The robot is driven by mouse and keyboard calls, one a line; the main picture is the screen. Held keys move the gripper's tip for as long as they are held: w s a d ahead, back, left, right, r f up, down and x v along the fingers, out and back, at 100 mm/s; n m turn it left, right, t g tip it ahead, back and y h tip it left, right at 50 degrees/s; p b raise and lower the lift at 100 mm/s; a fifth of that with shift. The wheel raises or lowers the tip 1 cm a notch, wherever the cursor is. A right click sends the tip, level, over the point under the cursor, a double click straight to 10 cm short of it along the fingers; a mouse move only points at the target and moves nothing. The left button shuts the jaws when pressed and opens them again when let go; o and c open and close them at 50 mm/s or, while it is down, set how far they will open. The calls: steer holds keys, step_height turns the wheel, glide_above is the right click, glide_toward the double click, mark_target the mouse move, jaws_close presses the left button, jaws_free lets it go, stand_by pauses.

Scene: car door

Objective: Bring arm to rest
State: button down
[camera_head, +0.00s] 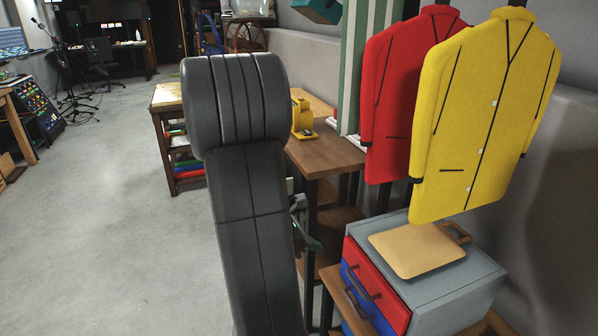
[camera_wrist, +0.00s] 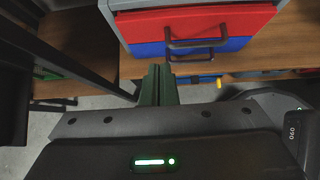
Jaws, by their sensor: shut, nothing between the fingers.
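My arm (camera_head: 245,180) stands tall in the middle of the head view, dark grey and folded. My gripper (camera_head: 314,243) shows only partly to the right of the arm, with a green tip; the rest is hidden behind the arm. In the wrist view my gripper (camera_wrist: 158,72) has its green fingers together, with nothing between them. The fingers point toward the drawer box, without visible contact.
A grey drawer box (camera_head: 458,279) with red and blue drawers stands close on the right, a wooden board (camera_head: 415,252) on top. Red (camera_head: 398,90) and yellow (camera_head: 482,115) coats hang above. A wooden table (camera_head: 330,155) stands behind. Floor at left is clear.

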steer(key=b, duration=0.4)
glide_toward(357, 256)
steer(key=x, duration=0.6)
steer(key=shift+s+a+f, duration=0.1)
steer(key=shift+f, duration=0.15)
steer(key=shift+d+r, duration=0.1)
steer(key=shift+d, duration=0.25)
